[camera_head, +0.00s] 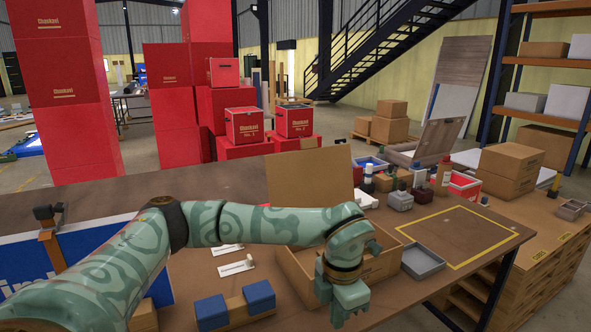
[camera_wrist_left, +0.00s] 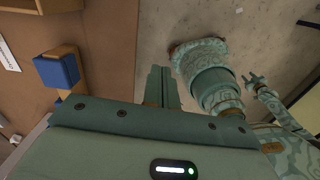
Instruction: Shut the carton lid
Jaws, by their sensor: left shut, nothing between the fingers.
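The brown carton (camera_head: 291,272) stands open on the table, partly hidden behind my left arm. Its lid (camera_head: 310,176) is raised, standing up at the carton's far side, apart from my gripper. My left gripper (camera_head: 346,312) points down at the carton's near right side, and I cannot tell whether it touches the wall. In the left wrist view its fingers (camera_wrist_left: 161,86) are together with nothing between them. My right gripper (camera_wrist_left: 254,79) shows small at the right of that view, and its jaw state is unclear.
Blue blocks on a wooden piece (camera_head: 236,305) lie left of the carton, and a grey tray (camera_head: 423,261) lies to its right. A yellow-outlined area (camera_head: 457,236) is clear. Bottles and small boxes stand behind. Red boxes (camera_head: 244,125) are stacked beyond the table.

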